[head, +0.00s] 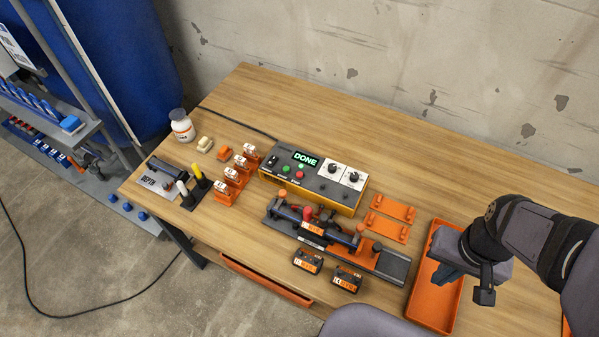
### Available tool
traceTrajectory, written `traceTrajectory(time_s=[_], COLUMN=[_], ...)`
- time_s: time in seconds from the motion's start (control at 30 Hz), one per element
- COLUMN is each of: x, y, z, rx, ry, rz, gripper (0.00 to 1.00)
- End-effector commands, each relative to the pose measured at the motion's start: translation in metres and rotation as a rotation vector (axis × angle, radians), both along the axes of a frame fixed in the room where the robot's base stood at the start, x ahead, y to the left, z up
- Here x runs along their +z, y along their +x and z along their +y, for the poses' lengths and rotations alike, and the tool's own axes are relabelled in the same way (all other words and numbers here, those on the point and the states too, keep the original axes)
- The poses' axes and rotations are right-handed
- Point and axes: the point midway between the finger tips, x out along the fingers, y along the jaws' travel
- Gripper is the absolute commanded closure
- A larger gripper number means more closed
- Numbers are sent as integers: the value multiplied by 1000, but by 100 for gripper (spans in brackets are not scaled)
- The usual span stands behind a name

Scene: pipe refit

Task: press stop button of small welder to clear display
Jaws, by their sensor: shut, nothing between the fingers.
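The small welder (313,181) is a yellow and grey box on the wooden table, near the middle of the head view. Its display (305,159) is lit and reads DONE in green letters. A red button (299,175) sits on its panel below the display, and a green button (285,169) is to its left. The labels under the buttons are too small to read. My gripper (448,275) is shut and empty above the orange tray, right of the welder and well apart from it. Nothing covers the welder's panel.
The orange tray (417,299) lies below my gripper. A clamp fixture (391,266) holding a pipe stands in front of the welder. Two dark labelled blocks (307,261) lie before it. Orange holders (226,193) and a white bottle (181,126) are on the left. The table behind the welder is clear.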

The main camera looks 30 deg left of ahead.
Motion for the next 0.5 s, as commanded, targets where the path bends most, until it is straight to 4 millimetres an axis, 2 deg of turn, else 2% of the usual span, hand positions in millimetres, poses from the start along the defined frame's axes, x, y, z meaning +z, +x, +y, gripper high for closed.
traceTrajectory(time_s=[0.13, 0.27, 0.37, 0.5], x=[2, 6, 10, 16], y=[7, 24, 44, 76], z=[5, 16, 31, 62], rx=[-25, -91, -174, -325], ry=[3, 13, 30, 77], rz=[-13, -46, -85, -151], gripper=[100, 100, 100, 100])
